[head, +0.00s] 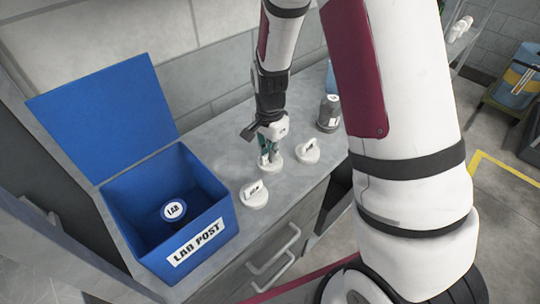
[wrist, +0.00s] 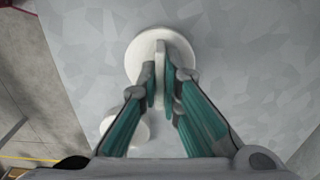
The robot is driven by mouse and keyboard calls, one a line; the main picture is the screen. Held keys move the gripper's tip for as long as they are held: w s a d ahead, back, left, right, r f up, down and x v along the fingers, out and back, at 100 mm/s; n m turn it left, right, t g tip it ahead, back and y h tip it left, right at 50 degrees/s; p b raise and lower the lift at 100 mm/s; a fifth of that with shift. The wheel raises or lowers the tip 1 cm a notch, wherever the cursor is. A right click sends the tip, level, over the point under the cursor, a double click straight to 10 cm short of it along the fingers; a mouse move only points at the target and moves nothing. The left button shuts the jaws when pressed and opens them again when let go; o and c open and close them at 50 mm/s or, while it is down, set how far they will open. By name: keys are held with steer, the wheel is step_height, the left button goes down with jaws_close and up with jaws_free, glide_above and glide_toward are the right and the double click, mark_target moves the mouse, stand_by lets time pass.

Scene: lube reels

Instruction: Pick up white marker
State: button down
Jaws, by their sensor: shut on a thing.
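The white marker (wrist: 142,55) is a round white disc with a thin upright tab, seen from above in the wrist view. My gripper (wrist: 163,92) is shut on the tab, one teal finger on each side. In the head view the gripper (head: 268,153) points down over the counter, with the marker's white disc (head: 271,164) under its fingers. The disc is at or very near the counter top; I cannot tell whether it touches. Two similar white markers stand beside it, one nearer (head: 254,196) and one to the right (head: 307,151).
An open blue box (head: 155,222) labelled LAB POST stands at the left, with a round piece marked LAB (head: 173,211) inside. A dark grey container (head: 329,115) stands at the back right of the grey counter (head: 230,165). Drawer handles (head: 272,262) stick out in front.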

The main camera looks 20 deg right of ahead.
steer(key=shift+r, duration=0.15)
steer(key=shift+r, duration=0.6)
step_height(320, 180, up, 2)
steer(key=shift+w+r+b, duration=0.1)
steer(key=shift+b, duration=0.2)
steer(key=s+d+p, duration=0.1)
steer(key=s+d, duration=0.1)
steer(key=s, duration=0.6)
steer(key=s+d+r+p, duration=0.1)
steer(key=s, duration=0.6)
steer(key=shift+s+d+r, duration=0.15)
steer(key=shift+s+d, duration=0.2)
steer(key=shift+s, duration=0.05)
steer(key=n, duration=0.7)
glide_above(281, 164)
steer(key=shift+d+f, duration=0.1)
steer(key=shift+f, duration=0.25)
steer(key=w+a+n, duration=0.1)
steer(key=w+n, duration=0.1)
steer(key=w, duration=0.1)
steer(key=w+n, duration=0.2)
steer(key=w, duration=0.1)
steer(key=w+a+n, duration=0.1)
steer(key=w+n, duration=0.1)
steer(key=w, duration=0.1)
steer(key=shift+a+f+n, duration=0.3)
steer(key=shift+f, duration=0.05)
